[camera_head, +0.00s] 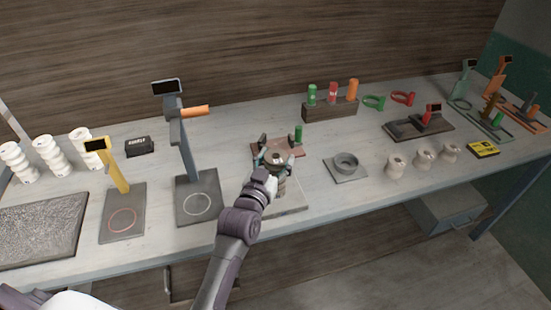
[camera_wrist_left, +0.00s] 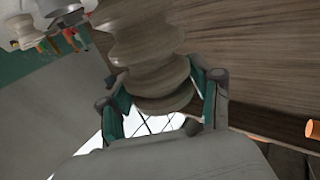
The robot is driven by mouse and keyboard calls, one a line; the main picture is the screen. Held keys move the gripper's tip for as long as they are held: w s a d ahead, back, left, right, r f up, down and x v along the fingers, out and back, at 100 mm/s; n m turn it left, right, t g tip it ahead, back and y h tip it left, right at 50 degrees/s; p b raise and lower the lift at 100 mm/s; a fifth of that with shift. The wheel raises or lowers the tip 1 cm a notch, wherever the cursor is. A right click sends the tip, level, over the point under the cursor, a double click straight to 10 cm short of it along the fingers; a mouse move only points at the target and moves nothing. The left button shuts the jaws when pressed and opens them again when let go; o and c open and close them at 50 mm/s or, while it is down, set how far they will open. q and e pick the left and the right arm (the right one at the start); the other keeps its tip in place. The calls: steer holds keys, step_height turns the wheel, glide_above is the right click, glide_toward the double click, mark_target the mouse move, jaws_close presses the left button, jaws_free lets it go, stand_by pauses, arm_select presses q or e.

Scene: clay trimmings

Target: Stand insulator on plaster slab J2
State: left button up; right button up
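My left gripper (camera_head: 277,157) is over the middle of the bench. In the left wrist view, its fingers (camera_wrist_left: 165,95) sit on both sides of a beige ribbed insulator (camera_wrist_left: 155,68) and appear closed on it. In the head view the insulator (camera_head: 278,159) shows its top end between the fingers and looks roughly upright. A pale slab (camera_head: 292,207) lies under and beside the gripper, partly hidden by my arm; I cannot read a label on it. Whether the insulator touches the slab cannot be told. My right gripper is not in view.
A reddish board (camera_head: 313,148) with a green piece (camera_head: 298,133) lies just behind the gripper. A grey slab with a ring (camera_head: 345,164) and several small insulators (camera_head: 396,166) stand to the right. A tall grey stand (camera_head: 185,145) and yellow stand (camera_head: 118,178) are at left.

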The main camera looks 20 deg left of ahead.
arm_select(q)
steer(key=shift+o, duration=1.3)
steer(key=shift+w+a, duration=0.1)
steer(key=shift+r, duration=0.1)
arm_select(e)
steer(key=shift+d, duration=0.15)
arm_select(q)
steer(key=shift+s+r, duration=0.1)
steer(key=shift+s, duration=0.1)
steer(key=s+b, duration=0.1)
steer(key=s, duration=1)
steer(key=shift+s+a+b, duration=0.3)
steer(key=shift+s+b, duration=0.05)
steer(key=shift+b, duration=0.05)
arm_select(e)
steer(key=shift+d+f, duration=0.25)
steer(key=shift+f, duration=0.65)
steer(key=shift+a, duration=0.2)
